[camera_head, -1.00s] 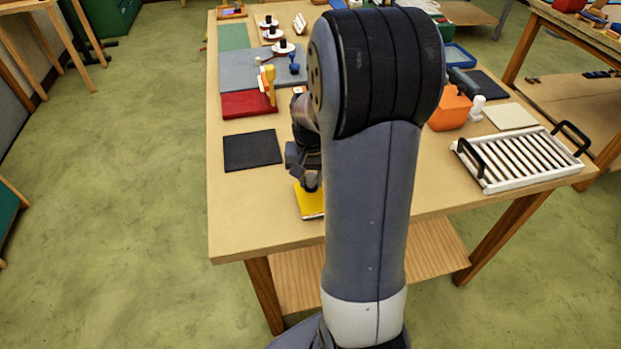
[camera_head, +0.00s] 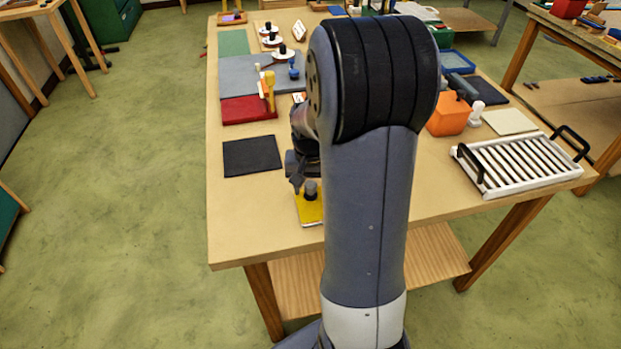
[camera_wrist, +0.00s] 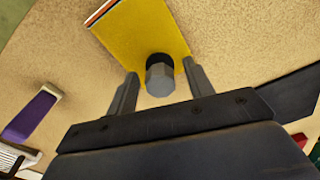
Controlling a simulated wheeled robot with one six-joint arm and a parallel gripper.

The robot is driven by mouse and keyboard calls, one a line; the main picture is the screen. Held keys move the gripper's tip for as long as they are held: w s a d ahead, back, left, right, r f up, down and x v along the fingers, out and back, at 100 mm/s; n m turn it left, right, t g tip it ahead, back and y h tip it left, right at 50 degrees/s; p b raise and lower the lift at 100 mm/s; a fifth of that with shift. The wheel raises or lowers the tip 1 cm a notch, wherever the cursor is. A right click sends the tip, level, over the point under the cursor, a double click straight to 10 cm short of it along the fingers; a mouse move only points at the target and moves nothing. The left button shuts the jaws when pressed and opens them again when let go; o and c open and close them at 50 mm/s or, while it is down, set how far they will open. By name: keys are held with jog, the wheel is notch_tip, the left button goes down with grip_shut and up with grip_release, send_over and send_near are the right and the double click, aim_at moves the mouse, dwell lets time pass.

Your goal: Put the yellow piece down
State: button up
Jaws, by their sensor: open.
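The yellow piece (camera_head: 309,212) is a flat square near the front edge of the table, partly hidden behind my arm. It also shows in the wrist view (camera_wrist: 135,32), lying flat, with a white, red and dark striped edge at its upper left. A dark grey round knob (camera_wrist: 160,76) stands on it; the knob also shows in the head view (camera_head: 311,190). My gripper (camera_wrist: 161,85) is open, with one finger on each side of the knob and a visible gap at both sides. In the head view my gripper (camera_head: 303,185) is low over the piece.
A black mat (camera_head: 251,155) and a red block (camera_head: 247,109) lie farther back at the left. A white slatted tray (camera_head: 520,162) and an orange container (camera_head: 448,113) stand at the right. Bare tabletop (camera_head: 250,215) lies left of the yellow piece.

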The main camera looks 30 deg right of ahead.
aim_at(310, 186)
notch_tip(310, 186, up, 12)
jog(key=shift+s+a, duration=0.2)
jog(key=shift+s, duration=0.1)
dwell(0.3)
jog(key=f, duration=1.2)
jog(key=shift+w+d+f, duration=0.15)
jog(key=shift+w+f, duration=0.1)
jog(key=shift+f, duration=0.05)
notch_tip(310, 186, up, 3)
jog(key=shift+w+f, duration=0.1)
jog(key=shift+r, duration=0.7)
